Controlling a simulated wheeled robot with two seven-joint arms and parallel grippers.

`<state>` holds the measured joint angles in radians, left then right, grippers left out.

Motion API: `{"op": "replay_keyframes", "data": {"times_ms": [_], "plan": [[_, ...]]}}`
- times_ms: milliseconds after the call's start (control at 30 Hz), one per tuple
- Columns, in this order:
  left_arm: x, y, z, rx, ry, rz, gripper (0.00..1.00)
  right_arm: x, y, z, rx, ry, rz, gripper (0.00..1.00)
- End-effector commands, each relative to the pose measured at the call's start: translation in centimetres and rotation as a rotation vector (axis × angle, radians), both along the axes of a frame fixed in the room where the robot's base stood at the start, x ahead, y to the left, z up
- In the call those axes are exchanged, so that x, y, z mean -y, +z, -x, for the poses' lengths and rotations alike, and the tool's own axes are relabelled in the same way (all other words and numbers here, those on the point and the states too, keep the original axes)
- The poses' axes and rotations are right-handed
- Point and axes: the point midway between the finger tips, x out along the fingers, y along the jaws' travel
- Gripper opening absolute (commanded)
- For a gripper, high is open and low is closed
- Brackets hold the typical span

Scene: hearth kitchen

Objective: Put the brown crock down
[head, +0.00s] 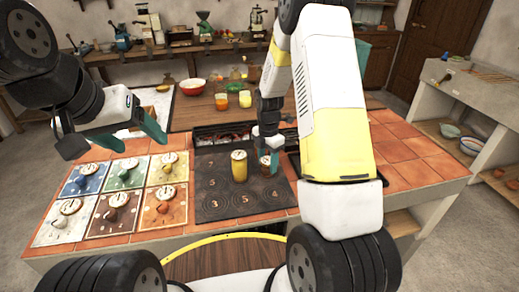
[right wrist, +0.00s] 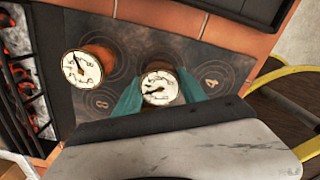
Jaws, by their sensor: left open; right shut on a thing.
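The brown crock (head: 265,160) has a round white dial on top and is between the teal fingers of my right gripper (head: 270,162). In the right wrist view the fingers of my right gripper (right wrist: 158,95) close on both sides of the brown crock (right wrist: 160,87). It is upright over the right part of the dark board (head: 225,208) with numbered rings; whether its base touches the board is hidden. A yellow crock (head: 239,168) with a dial stands on the board to its left. My left gripper (head: 135,138) is open and empty above the coloured panels.
Several coloured panels with dials, such as the blue panel (head: 73,188), lie left of the board. A grate with glowing coals (head: 222,134) is behind the board. Orange and yellow jars (head: 245,98) and a red bowl (head: 192,86) stand farther back. Bare tiles (head: 415,172) lie at right.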

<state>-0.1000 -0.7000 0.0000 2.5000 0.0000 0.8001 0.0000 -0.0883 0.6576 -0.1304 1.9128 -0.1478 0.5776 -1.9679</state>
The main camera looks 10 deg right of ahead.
Motion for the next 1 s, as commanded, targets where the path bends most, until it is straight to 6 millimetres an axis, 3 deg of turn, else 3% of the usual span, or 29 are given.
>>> {"op": "replay_keyframes", "data": {"times_ms": [67,100,167,567,667,1000], "plan": [[0.0,0.0,0.0,0.000,0.000,0.000,0.70,0.0,-0.3,0.0,-0.001,0.000,0.000,0.00],[0.0,0.0,0.0,0.000,0.000,0.000,0.70,0.0,-0.2,0.0,-0.001,0.001,0.000,0.56],[0.0,0.0,0.0,0.000,0.000,0.000,0.70,0.0,-0.2,0.0,-0.001,0.000,0.000,0.68],[0.0,0.0,0.0,0.000,0.000,0.000,0.70,0.0,0.3,0.0,0.001,-0.001,0.000,0.70],[0.0,0.0,0.0,0.000,0.000,0.000,0.70,0.0,1.5,-0.1,0.004,0.000,-0.001,0.70],[0.0,0.0,0.0,0.000,0.000,0.000,0.70,0.0,8.6,-0.1,0.004,0.000,-0.001,0.70]]}}
